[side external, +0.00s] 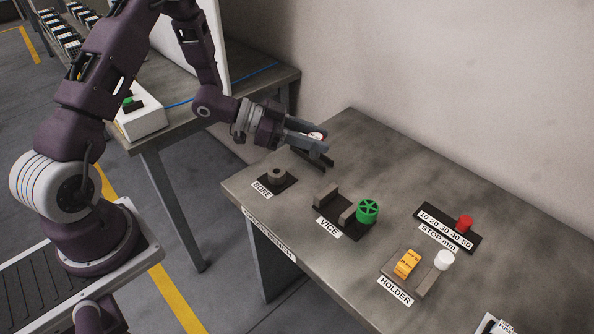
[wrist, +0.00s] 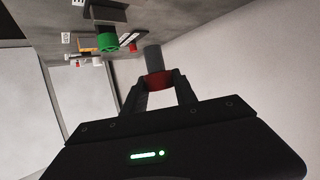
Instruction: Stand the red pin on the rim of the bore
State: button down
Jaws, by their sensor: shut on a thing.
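The red pin (wrist: 157,84) is between the fingertips of my gripper (wrist: 158,92) in the wrist view. Its red part is gripped, and a grey cylindrical part (wrist: 153,57) sticks out past the fingers. In the side view my gripper (side external: 318,136) lies roughly level above the back left of the table, shut on the pin, of which only a small pale and reddish bit shows. The bore (side external: 277,175) is a short grey-brown round block on a dark plate, labelled BORE. It is in front of and below my gripper, apart from the pin. I cannot make out its rim opening clearly.
The vice (side external: 328,199) with a green handwheel (side external: 367,211) is right of the bore. Further right are the stop scale with a red knob (side external: 465,223) and the holder with an orange block (side external: 407,262) and a white cylinder (side external: 444,260). A wall stands behind the table.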

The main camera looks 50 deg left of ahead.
jog(key=s+a+r, duration=0.2)
jog(key=s+a, duration=0.1)
jog(key=a, duration=0.6)
jog(key=f, duration=1)
jog(key=shift+s+a+f, duration=0.2)
jog(key=shift+s+a, duration=0.05)
jog(key=shift+a, duration=0.15)
jog(key=shift+f, duration=0.55)
jog(key=c, duration=1)
grip_release()
